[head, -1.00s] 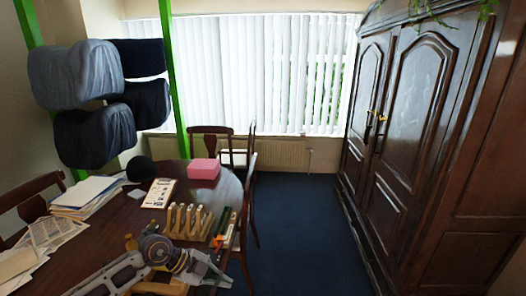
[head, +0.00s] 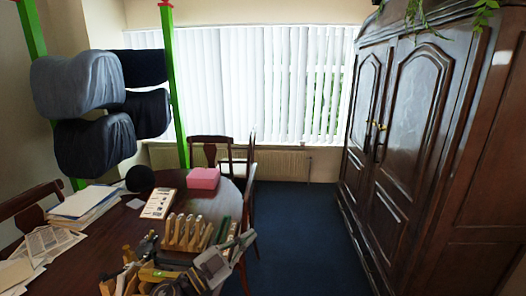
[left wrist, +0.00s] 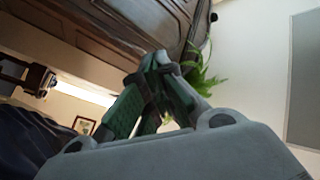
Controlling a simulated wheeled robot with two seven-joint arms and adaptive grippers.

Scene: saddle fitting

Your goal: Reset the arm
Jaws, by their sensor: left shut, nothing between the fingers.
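My left gripper (head: 250,237) is low in the head view, over the front right part of the dark table, beside a rack of pale wooden pieces. Its fingers point right, towards the wardrobe. In the left wrist view its green-padded fingers (left wrist: 155,62) come together at the tips, shut and empty. My left arm is folded at the bottom of the head view and hides part of the table. My right gripper is not in view.
The table (head: 95,262) holds the wooden rack (head: 187,232), papers (head: 85,203), a pink box (head: 203,178) and a black round object (head: 140,178). Saddle-like forms (head: 75,85) hang between green posts at left. The wardrobe (head: 420,130) stands right; blue floor (head: 300,235) is clear.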

